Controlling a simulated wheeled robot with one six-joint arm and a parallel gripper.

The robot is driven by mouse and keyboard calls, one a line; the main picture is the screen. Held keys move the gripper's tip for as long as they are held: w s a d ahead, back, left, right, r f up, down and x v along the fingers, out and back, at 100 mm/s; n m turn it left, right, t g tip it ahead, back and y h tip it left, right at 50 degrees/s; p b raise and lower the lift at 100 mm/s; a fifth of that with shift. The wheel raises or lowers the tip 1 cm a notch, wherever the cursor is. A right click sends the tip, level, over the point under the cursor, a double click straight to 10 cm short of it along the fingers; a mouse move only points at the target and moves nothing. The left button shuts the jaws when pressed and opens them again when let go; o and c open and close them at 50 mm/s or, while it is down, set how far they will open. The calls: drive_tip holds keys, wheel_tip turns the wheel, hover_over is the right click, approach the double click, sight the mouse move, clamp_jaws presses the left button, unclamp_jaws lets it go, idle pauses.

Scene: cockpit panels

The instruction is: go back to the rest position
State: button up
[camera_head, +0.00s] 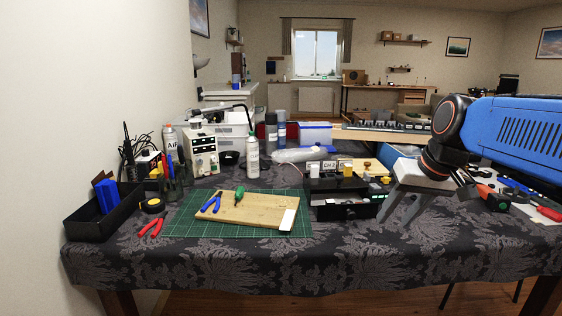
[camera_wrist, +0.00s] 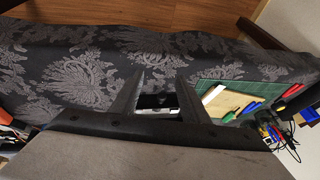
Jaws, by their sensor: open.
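My gripper (camera_head: 393,211) is at the right of the head view, with its two grey fingers spread and pointing down. It is empty and hangs just right of the black panel box (camera_head: 342,211). In the wrist view the two fingers of my gripper (camera_wrist: 157,82) stand apart with nothing held between them. The dark panel box shows partly behind the fingertips there. My blue arm covers the right side of the head view and hides part of the table behind it.
The table has a dark patterned cloth (camera_head: 230,265). A green cutting mat (camera_head: 180,215) carries a wooden board (camera_head: 250,210) with blue pliers (camera_head: 211,203) and a green-handled tool (camera_head: 239,196). Bottles and instruments stand behind. Tools lie at the right. The cloth's front strip is clear.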

drive_tip(key=s+d+f+h, duration=0.1)
drive_tip(key=s+f+h, duration=0.1)
drive_tip(key=s+f, duration=1.2)
drive_tip(key=s, duration=0.3)
drive_tip(key=shift+d+f, duration=0.3)
drive_tip(key=shift+s, duration=0.1)
drive_tip(key=shift+c, duration=1.2)
drive_tip(key=shift+a, duration=0.1)
